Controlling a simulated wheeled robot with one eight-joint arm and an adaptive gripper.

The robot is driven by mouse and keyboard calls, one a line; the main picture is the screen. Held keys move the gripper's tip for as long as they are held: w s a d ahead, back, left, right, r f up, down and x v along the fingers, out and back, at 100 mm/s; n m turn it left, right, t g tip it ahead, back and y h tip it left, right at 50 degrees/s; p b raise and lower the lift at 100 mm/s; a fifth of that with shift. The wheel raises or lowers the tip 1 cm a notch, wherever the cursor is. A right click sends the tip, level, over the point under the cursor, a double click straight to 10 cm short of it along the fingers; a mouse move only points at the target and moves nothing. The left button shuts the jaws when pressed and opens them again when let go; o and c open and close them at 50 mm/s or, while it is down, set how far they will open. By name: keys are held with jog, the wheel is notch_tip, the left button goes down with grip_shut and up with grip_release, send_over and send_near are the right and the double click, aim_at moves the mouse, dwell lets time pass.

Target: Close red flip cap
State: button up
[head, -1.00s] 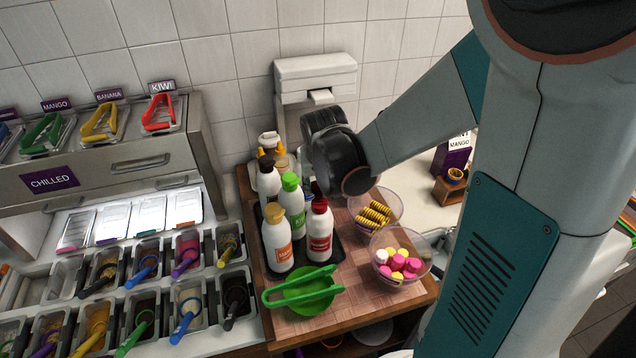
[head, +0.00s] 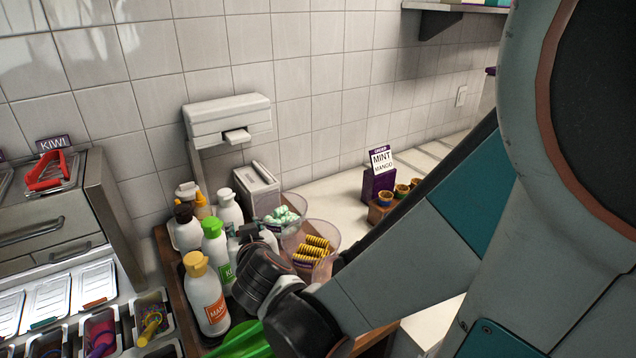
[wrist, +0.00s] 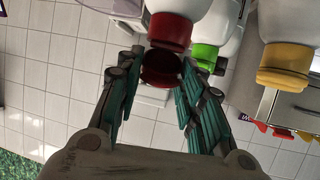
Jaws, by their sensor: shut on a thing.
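In the wrist view, which looks upside down, a white bottle (wrist: 195,5) has a red cap (wrist: 170,30). Its round dark red flip lid (wrist: 160,68) hangs open beside the cap. My gripper (wrist: 170,65) has its fingers on either side of this lid and is shut on it. In the head view my gripper (head: 250,238) is low at the front right of the bottle group. There my gripper and wrist hide the red-capped bottle.
A green-capped bottle (head: 216,245) and a yellow-capped bottle (head: 205,295) stand close on the left. A green thing (head: 240,342) lies in front. A white dispenser (head: 228,120) is at the wall.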

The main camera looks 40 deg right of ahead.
jog(key=shift+s+f, duration=0.1)
jog(key=shift+s, duration=0.15)
dwell(0.3)
jog(key=o, duration=1.1)
jog(key=shift+v, duration=5.9)
jog(key=shift+a+f, duration=0.1)
jog(key=shift+a, duration=0.05)
jog(key=shift+c, duration=0.4)
